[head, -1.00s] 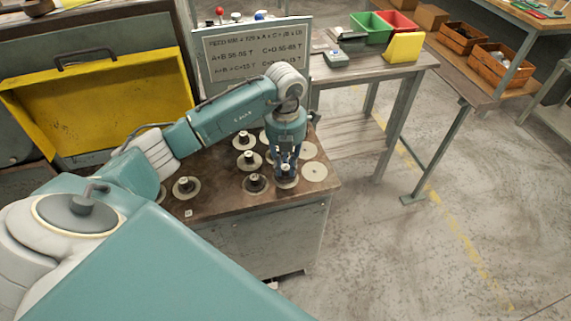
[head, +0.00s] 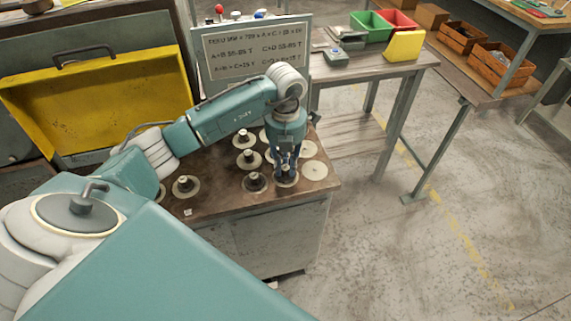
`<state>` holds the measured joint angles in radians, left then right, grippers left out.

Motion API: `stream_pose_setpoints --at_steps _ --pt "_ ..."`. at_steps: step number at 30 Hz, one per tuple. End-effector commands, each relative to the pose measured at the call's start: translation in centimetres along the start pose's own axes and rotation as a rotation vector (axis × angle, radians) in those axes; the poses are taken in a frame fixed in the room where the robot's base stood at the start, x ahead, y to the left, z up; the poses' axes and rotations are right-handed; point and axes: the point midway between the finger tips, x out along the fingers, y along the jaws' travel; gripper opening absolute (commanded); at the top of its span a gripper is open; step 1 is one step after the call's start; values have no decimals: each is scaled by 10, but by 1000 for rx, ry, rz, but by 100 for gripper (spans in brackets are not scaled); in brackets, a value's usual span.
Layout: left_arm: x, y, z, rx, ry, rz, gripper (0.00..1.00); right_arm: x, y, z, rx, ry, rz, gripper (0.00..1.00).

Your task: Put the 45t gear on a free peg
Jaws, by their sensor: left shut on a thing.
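My left gripper (head: 287,170) points straight down over the front right part of the cabinet top and is shut on a gear (head: 289,182). The gear is a pale disc low at the fingertips, at about the height of the top; I cannot tell whether it rests on a peg there. I cannot read a tooth count on any gear. Several other gears on dark pegs stand around it, such as one at the front (head: 254,183), one at the left (head: 186,187) and one behind (head: 249,160). My right gripper is not in view.
A flat pale disc (head: 315,170) with no peg showing lies close to the right of the gripper. A sign board (head: 257,50) stands behind the cabinet top (head: 215,205). A yellow open cover (head: 100,100) is at left. A bench (head: 380,62) with bins is behind right.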

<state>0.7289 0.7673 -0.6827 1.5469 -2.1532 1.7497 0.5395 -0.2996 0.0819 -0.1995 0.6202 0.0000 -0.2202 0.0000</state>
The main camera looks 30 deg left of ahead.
Motion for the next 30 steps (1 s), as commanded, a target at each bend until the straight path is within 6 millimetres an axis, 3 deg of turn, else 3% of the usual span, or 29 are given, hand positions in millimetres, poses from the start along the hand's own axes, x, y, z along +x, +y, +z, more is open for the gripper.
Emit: stream_pose_setpoints --at_steps 15,16,18,30 --pt "6 0 1 -1 -2 0 0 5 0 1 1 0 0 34" --pt "5 0 1 -1 -2 0 27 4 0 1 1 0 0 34" --pt "5 0 1 -1 -2 0 41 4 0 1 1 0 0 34" --pt "0 0 1 0 -2 0 43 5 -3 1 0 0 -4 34"
